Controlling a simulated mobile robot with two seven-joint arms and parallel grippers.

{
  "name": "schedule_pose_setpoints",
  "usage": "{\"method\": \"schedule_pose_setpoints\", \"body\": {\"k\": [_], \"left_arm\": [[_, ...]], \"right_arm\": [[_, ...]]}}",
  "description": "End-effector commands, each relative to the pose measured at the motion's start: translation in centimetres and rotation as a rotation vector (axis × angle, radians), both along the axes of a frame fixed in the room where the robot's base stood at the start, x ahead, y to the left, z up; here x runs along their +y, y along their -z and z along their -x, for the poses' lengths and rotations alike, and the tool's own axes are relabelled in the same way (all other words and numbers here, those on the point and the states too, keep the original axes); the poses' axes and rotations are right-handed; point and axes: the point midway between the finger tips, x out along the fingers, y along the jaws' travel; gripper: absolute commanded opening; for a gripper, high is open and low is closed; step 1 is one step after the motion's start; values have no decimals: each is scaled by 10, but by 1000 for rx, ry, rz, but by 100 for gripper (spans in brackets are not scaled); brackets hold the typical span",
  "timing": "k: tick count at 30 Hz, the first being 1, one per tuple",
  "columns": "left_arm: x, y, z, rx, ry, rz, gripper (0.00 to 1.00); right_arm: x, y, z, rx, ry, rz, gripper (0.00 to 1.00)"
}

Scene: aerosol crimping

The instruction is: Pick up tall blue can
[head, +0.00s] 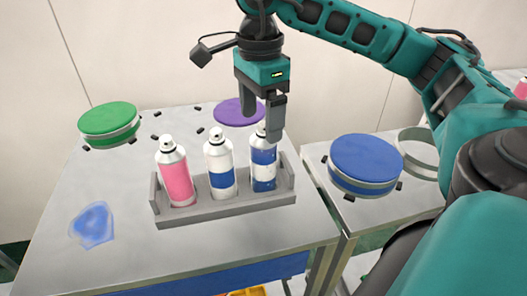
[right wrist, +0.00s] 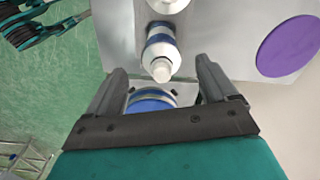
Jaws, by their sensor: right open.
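A mostly blue can (head: 263,172) with a white top stands upright in the right slot of a grey rack (head: 225,209). My right gripper (head: 262,127) points down over this can, open, with its fingers around the level of the can's top. In the right wrist view the can's white nozzle (right wrist: 162,70) shows between the two fingertips (right wrist: 160,66), with no finger clearly touching it. A white can with a blue band (head: 221,180) stands in the middle slot and a pink can (head: 176,182) in the left slot. My left gripper is not in view.
A green round disc (head: 107,118) and a purple disc (head: 239,111) sit at the back of the table. A blue disc (head: 365,160) and a pale ring (head: 419,150) are on the right table. A translucent blue piece (head: 93,226) lies front left, with free surface around it.

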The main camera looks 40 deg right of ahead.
Motion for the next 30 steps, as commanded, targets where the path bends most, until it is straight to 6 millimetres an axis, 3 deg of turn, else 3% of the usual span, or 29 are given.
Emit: {"method": "schedule_pose_setpoints", "body": {"k": [9, 18, 30], "left_arm": [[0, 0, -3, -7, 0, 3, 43], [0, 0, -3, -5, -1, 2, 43], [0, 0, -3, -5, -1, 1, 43]], "right_arm": [[-5, 44, 1, 2, 0, 0, 85], [-5, 49, 1, 0, 0, 0, 85], [-5, 49, 1, 1, 0, 0, 48]]}}
